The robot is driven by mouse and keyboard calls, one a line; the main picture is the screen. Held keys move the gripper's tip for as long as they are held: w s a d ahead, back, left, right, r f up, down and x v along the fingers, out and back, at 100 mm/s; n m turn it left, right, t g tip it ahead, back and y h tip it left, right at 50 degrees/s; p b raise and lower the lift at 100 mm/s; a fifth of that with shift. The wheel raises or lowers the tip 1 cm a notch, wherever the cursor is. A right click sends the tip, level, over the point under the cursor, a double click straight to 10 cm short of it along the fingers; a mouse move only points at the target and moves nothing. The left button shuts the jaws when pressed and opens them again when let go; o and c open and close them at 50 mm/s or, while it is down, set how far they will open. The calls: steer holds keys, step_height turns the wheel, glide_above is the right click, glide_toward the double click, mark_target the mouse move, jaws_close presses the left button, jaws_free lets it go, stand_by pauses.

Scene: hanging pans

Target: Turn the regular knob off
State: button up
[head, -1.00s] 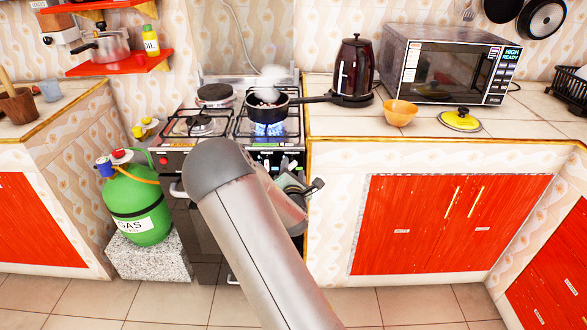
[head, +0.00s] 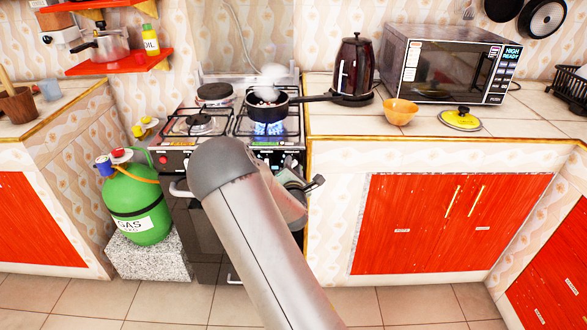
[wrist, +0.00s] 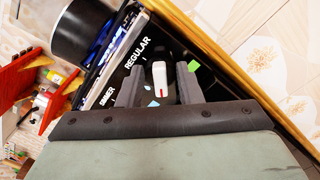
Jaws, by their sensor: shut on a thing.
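The regular knob (wrist: 159,78) is a white handle with a red mark, on the black stove panel below the word REGULAR in the wrist view. My gripper (wrist: 161,75) has one dark finger on each side of it and is shut on it. In the head view my arm hides the knob and fingers. The stove (head: 180,160) has a blue flame (head: 266,128) burning under a dark pan (head: 265,108) on its front right burner.
A green gas bottle (head: 138,203) stands left of the stove. The counter to the right holds a kettle (head: 355,67), a microwave (head: 435,62), an orange bowl (head: 400,112) and a yellow lid (head: 460,119). The pan's handle points right over the counter edge.

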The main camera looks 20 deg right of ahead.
steer(key=shift+a+f+m+b, duration=0.1)
steer(key=shift+f+m+b, duration=0.1)
steer(key=shift+m+b, duration=4.1)
steer(key=shift+a+f+m+b, duration=0.1)
steer(key=shift+f+m+b, duration=0.1)
steer(key=shift+m+b, duration=4.05)
steer(key=shift+f+m+b, duration=0.2)
steer(key=shift+m+b, duration=3.7)
steer(key=shift+m, duration=0.75)
steer(key=shift+w, duration=0.1)
steer(key=o, duration=1)
steer(key=shift+c, duration=0.2)
